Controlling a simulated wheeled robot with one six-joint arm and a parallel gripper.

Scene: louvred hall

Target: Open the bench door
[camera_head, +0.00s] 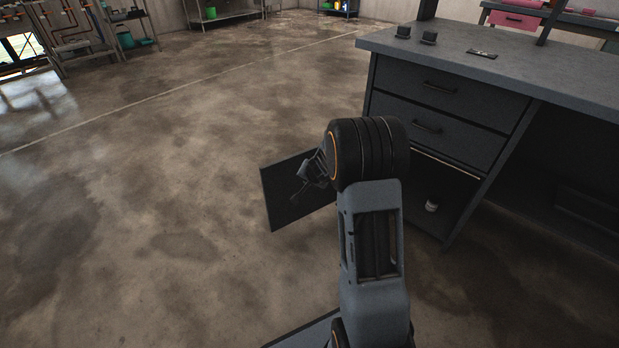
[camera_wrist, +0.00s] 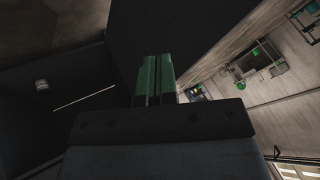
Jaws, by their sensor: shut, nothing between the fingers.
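The bench door (camera_head: 279,203) is a dark flat panel standing swung out to the left of the bench (camera_head: 460,62). The compartment below the two drawers is open, and a small pale jar (camera_head: 432,207) shows inside. My gripper (camera_head: 305,184) is in front of the door's inner face, partly hidden by my wrist. In the wrist view, the green fingers (camera_wrist: 155,80) are together and empty, with the dark door panel (camera_wrist: 185,35) just beyond them. I cannot tell whether they touch it. The door's handle is not visible.
Two drawers with dark handles (camera_head: 440,88) are shut above the compartment. Small dark items (camera_head: 428,38) lie on the bench top. The concrete floor (camera_head: 180,180) left of the door is clear. Shelving (camera_head: 90,45) stands far back left.

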